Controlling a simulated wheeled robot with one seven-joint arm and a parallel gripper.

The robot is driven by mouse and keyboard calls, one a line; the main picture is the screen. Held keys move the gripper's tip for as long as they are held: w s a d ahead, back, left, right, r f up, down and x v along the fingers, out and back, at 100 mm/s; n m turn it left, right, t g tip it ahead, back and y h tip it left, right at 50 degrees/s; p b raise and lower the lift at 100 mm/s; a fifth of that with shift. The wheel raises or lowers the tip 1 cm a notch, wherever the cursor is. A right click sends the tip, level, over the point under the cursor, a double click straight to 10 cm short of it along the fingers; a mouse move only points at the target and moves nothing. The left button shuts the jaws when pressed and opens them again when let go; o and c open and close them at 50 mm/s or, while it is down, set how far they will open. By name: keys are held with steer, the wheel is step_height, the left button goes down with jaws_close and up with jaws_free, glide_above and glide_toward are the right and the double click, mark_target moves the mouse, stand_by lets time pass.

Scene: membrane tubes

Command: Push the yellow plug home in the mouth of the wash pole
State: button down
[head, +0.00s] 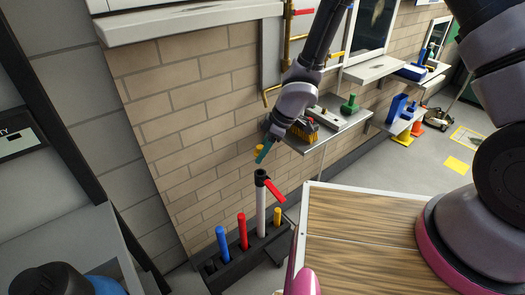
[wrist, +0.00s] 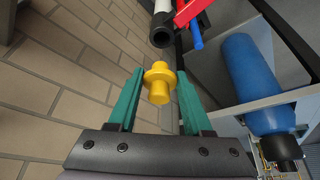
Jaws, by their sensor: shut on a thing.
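The yellow plug (wrist: 158,83) sits between the two teal fingers of my gripper (wrist: 160,78) in the wrist view; the gripper is shut on it. In the head view the plug (head: 260,148) shows in part beside the fingertips (head: 264,154). The wash pole (head: 261,212) is white and upright, with a black collar and a red lever at its top. Its dark round mouth (wrist: 161,38) faces the camera in the wrist view, beyond the plug. The plug is apart from the mouth, above it in the head view. The inside of the mouth is dark.
The pole stands in a dark rack (head: 238,262) with a blue tube (head: 222,244), a red tube (head: 242,231) and a short yellow one (head: 277,216). A brick wall (head: 165,110) is behind. A wooden tabletop (head: 360,235) lies right. A shelf (head: 335,130) holds tools.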

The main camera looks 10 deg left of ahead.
steer(key=shift+f, duration=2.5)
steer(key=shift+f, duration=0.65)
jaws_free()
steer(key=shift+r, duration=3)
